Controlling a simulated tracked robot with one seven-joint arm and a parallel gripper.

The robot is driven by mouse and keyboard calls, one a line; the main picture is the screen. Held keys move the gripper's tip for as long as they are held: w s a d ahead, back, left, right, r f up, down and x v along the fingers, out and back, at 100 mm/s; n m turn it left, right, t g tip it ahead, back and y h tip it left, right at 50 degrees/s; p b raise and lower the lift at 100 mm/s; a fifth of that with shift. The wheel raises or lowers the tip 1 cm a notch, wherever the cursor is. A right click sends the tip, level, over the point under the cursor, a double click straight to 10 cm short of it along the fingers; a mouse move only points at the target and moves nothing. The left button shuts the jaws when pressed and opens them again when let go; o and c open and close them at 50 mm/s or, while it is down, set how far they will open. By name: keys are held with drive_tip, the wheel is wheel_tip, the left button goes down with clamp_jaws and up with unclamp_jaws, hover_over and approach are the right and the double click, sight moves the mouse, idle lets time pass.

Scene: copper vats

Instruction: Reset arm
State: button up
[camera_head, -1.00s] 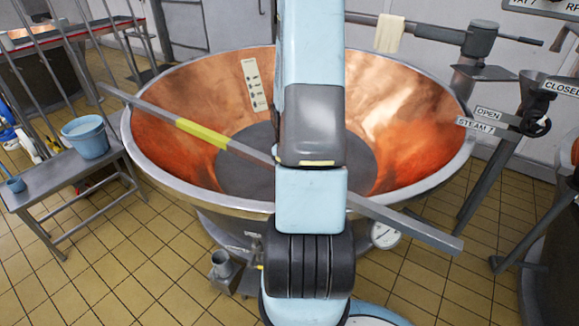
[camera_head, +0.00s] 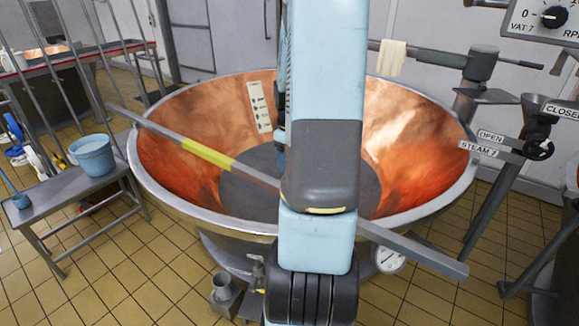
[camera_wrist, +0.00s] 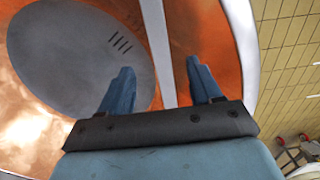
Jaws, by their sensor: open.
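My arm (camera_head: 322,80) rises through the middle of the head view, in front of the copper vat (camera_head: 200,120). My gripper (camera_wrist: 161,77) shows in the wrist view with its two blue fingers apart and nothing held between them. It is above the vat, whose copper wall and grey round bottom (camera_wrist: 75,50) show beyond the fingers. A grey bar (camera_head: 150,124) with a yellow band lies across the vat rim. It also shows in the wrist view (camera_wrist: 157,45), seen between the fingers; I cannot tell how far below. In the head view the gripper is mostly hidden behind the arm.
A bench (camera_head: 70,190) with a blue bucket (camera_head: 93,155) stands at the left. Steam valve levers (camera_head: 490,142) and a control panel (camera_head: 545,20) are at the right. A cloth (camera_head: 391,58) hangs on a pipe behind the vat. Yellow tiled floor (camera_head: 120,262) is open at the front left.

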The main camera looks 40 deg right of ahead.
drive_tip(key=shift+r, duration=0.1)
idle(0.5)
drive_tip(key=s+a+r+m+t+h, duration=0.1)
drive_tip(key=s+a+r+t, duration=0.1)
drive_tip(key=a+r, duration=1.35)
drive_tip(key=s+a+r+m+t+y, duration=0.1)
drive_tip(key=s+a+r+t, duration=0.2)
drive_tip(key=s+a+r, duration=0.6)
drive_tip(key=s+a, duration=0.2)
drive_tip(key=s, duration=0.1)
drive_tip(key=shift+a+m+t, duration=0.3)
drive_tip(key=shift+a+m, duration=0.05)
drive_tip(key=shift+m, duration=0.05)
